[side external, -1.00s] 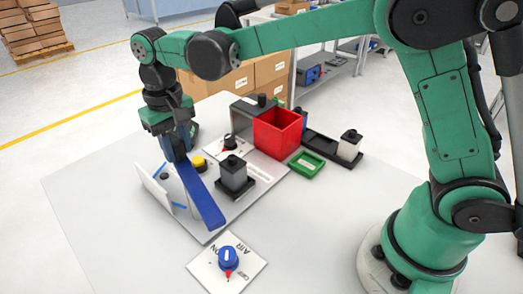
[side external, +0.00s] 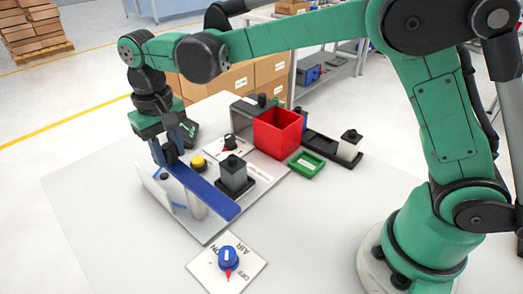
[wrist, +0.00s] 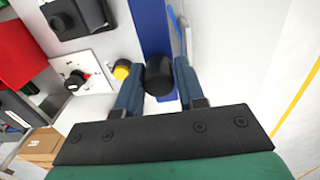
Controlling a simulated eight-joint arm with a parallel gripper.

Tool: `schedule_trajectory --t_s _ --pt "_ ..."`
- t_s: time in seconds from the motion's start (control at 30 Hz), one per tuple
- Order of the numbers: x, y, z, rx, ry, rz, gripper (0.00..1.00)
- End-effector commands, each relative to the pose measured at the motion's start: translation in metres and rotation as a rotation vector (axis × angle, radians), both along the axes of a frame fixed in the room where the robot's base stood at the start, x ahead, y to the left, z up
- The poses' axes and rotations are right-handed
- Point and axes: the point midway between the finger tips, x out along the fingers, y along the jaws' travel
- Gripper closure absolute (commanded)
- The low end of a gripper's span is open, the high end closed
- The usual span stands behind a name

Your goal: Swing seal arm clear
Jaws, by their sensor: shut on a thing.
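The seal arm is a long flat blue bar (side external: 208,190) lying level above the grey base plate. A black knob (wrist: 159,76) stands at its far end. My gripper (side external: 171,153) is shut on this knob from above; in the wrist view its two fingers (wrist: 159,88) flank it. In that view the blue bar (wrist: 151,25) runs away from the knob to the top edge. In the side view the bar slants from the gripper toward the lower right. A whitish upright body (side external: 196,206) shows partly beneath the bar; the rest is hidden.
A red bin (side external: 278,133) and green tray (side external: 307,164) stand farther right. A blue dial (side external: 228,257) is in front. A pale upright panel (side external: 152,187) stands left.

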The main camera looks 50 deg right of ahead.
Motion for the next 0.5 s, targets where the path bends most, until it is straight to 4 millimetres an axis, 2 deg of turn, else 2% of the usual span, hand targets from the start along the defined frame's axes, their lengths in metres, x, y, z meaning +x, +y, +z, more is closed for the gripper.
schedule_trajectory --t_s 0.13,0.17,0.2,0.23,0.5 --pt "0.0004 0.0036 0.0000 0.008 -0.004 0.005 0.82" --pt "0.0004 0.0037 0.0000 0.009 -0.004 0.005 0.60" --pt "0.0004 0.0036 0.0000 0.009 -0.005 0.005 0.49" --pt "0.0004 0.0035 0.0000 0.009 -0.005 0.005 0.45" --pt "0.0004 0.0026 0.0004 0.006 -0.004 0.003 0.45"
